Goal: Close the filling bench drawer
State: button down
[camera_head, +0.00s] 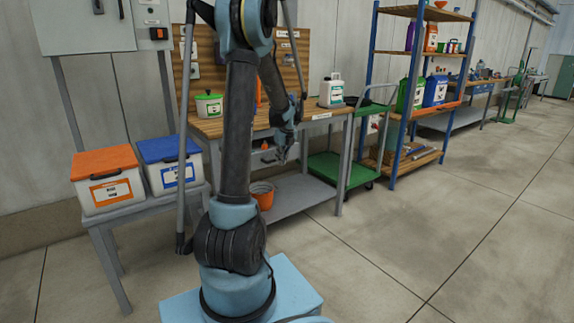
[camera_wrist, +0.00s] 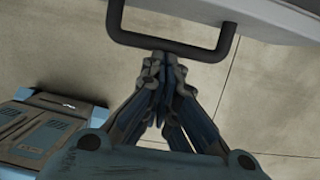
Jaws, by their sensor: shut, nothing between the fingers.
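The filling bench (camera_head: 215,127) has a wooden top and grey legs and stands against the wall behind my arm. A grey drawer front (camera_head: 258,159) shows below its top, partly hidden by my arm. How far it stands out is hard to tell. In the wrist view, a dark U-shaped handle (camera_wrist: 117,30) joins a pale grey surface (camera_wrist: 275,14) at the top, apparently the drawer. My gripper (camera_wrist: 163,60) is shut and empty, its tips at the middle of the handle bar; I cannot tell whether they touch it. It also shows at the bench front in the head view (camera_head: 282,158).
An orange bucket (camera_head: 263,195) sits on the bench's lower shelf (camera_head: 305,192). White bins with orange (camera_head: 104,160) and blue (camera_head: 169,149) lids stand on a side table. A green cart (camera_head: 352,174) and blue-framed shelving (camera_head: 400,110) stand right. Open floor (camera_head: 420,220) lies front right.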

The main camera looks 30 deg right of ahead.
jog(key=w, duration=1)
jog(key=w+a, duration=0.1)
jog(key=w, duration=0.4)
jog(key=shift+w+a, duration=0.1)
jog(key=shift+w, duration=0.15)
jog(key=shift+s+r, duration=0.1)
jog(key=shift+s, duration=0.4)
jog(key=s, duration=0.1)
jog(key=s+r, duration=0.2)
jog(key=s, duration=0.1)
jog(key=shift+d, duration=0.2)
jog(key=v, duration=0.8)
jog(key=shift+r, duration=0.25)
